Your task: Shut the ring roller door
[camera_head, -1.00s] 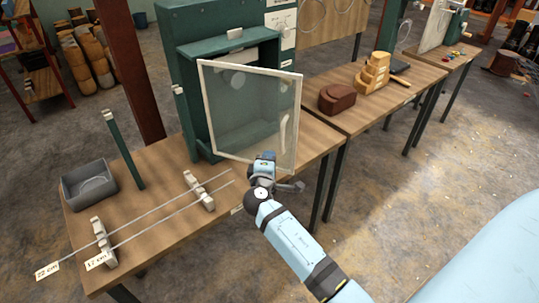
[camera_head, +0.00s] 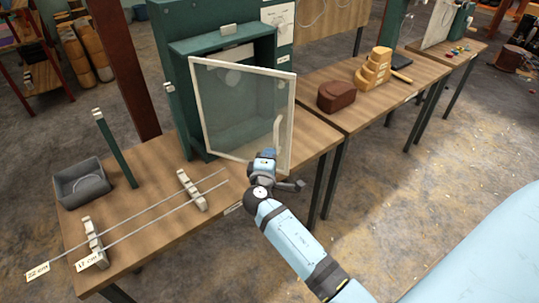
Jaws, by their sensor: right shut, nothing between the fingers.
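The ring roller door (camera_head: 240,112) is a clear panel in a pale frame on the green cabinet (camera_head: 177,70). It stands open, swung out from the cabinet front over the table. A pale curved handle (camera_head: 278,128) shows near its right edge. My right gripper (camera_head: 267,155) is at the door's lower right, just below the handle, and overlaps the lower frame in the picture. It is shut and empty. I cannot tell whether it touches the door. The fingertips are small and partly hidden by the wrist. My left gripper is out of view.
On the same wooden table (camera_head: 150,240) are a grey tray (camera_head: 82,183), a green post (camera_head: 116,150) and two rods on pale blocks (camera_head: 192,190). A brown box (camera_head: 336,95) and stacked wooden blocks (camera_head: 373,70) stand on the table to the right.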

